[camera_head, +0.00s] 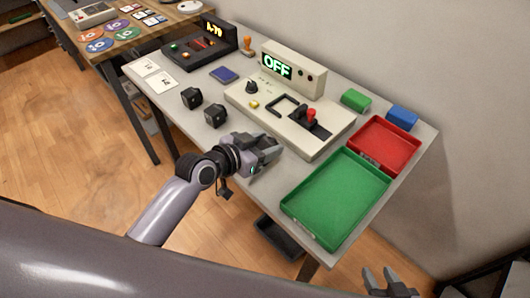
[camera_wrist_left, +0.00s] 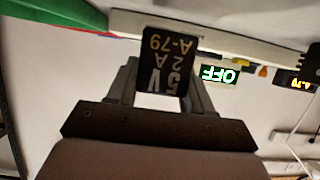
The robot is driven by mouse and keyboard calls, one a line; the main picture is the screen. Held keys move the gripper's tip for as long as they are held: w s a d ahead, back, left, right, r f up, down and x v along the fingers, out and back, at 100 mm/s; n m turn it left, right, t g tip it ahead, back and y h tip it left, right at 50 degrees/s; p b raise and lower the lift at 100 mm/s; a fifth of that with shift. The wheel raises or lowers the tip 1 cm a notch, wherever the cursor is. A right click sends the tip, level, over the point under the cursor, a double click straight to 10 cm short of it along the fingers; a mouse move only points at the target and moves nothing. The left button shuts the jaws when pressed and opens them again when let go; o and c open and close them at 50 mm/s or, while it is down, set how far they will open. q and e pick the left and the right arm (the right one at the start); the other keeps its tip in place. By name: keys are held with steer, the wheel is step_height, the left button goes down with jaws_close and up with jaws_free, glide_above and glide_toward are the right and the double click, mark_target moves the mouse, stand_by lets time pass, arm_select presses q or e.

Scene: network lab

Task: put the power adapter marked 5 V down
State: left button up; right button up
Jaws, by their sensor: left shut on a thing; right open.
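The power adapter (camera_wrist_left: 168,62) is a black block marked 5 V, 2 A and A-79, its print upside down in the left wrist view. My left gripper (camera_wrist_left: 165,92) is shut on it. In the head view my left gripper (camera_head: 264,157) is over the table's front part, between the tester and the near edge; I cannot make out the adapter clearly there. My right gripper (camera_head: 390,283) is open and empty at the bottom right, off the table.
The pale tester (camera_head: 320,142) shows OFF. Two black blocks (camera_head: 191,97) (camera_head: 214,116) stand left of my left gripper. A green tray (camera_head: 340,238) and a red tray (camera_head: 413,146) are empty at right. Behind stand a dark unit (camera_head: 180,55), a green block (camera_head: 356,99) and a blue block (camera_head: 402,118).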

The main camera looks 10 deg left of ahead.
arm_select(q)
steer(key=shift+f, duration=1.5)
steer(key=shift+f+b, duration=0.2)
steer(key=shift+b, duration=0.15)
steer(key=o, duration=1.1)
steer(key=shift+o, duration=0.2)
steer(key=shift+r, duration=0.15)
